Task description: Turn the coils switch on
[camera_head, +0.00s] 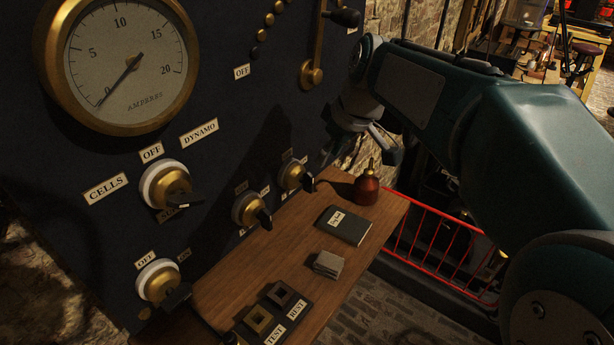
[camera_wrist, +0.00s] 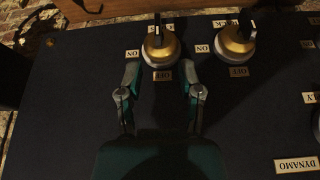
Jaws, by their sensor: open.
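Two brass rotary switches with black handles stand on the dark panel in the wrist view: a left one (camera_wrist: 161,47) and a right one (camera_wrist: 235,43). Each has an ON and an OFF label beside it. I cannot read which is the coils switch. My gripper (camera_wrist: 160,67) is open and empty, its fingertips on either side of the left switch's near edge; contact cannot be told. In the head view this appears to be the far small switch (camera_head: 292,175), with the other small switch (camera_head: 247,210) nearer. My gripper (camera_head: 378,145) shows partly there, behind my arm.
A cells/dynamo selector (camera_head: 168,188), another lower switch (camera_head: 160,281) and an ammeter (camera_head: 128,60) are on the panel.

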